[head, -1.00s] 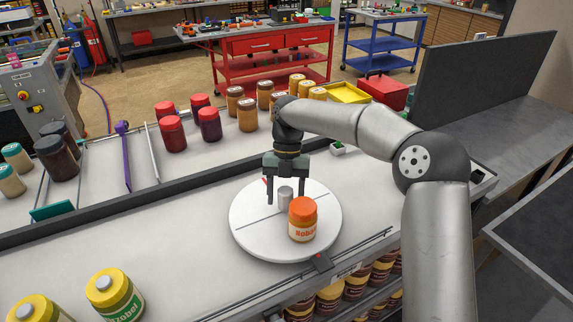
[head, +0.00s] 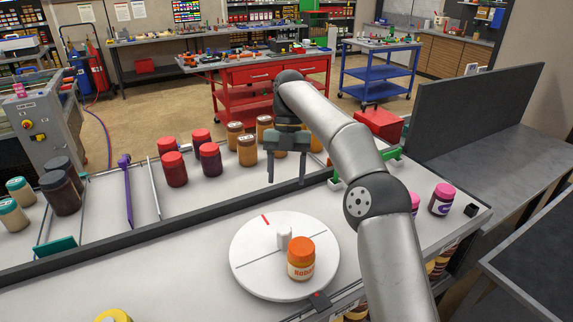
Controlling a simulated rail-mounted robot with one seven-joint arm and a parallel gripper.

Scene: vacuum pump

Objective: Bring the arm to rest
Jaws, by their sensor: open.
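My gripper (head: 286,180) hangs fingers down above the bench, behind the round white turntable and apart from it. Its fingers are open with nothing between them. My arm reaches up from the lower right and bends over to it. On the turntable (head: 255,272) stand an orange-lidded jar (head: 301,258) and a small pale cylinder (head: 284,238) beside it. Both are upright, and my gripper touches neither. My arm and gripper hide part of the jars behind them.
Red-lidded jars (head: 174,168) and brown-lidded jars (head: 247,150) stand behind a dark rail (head: 185,216). Pink-lidded jars (head: 442,199) stand at the bench's right end near a green item (head: 396,157). A dark upright panel (head: 475,120) rises at right. A red tool cart (head: 262,75) stands behind.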

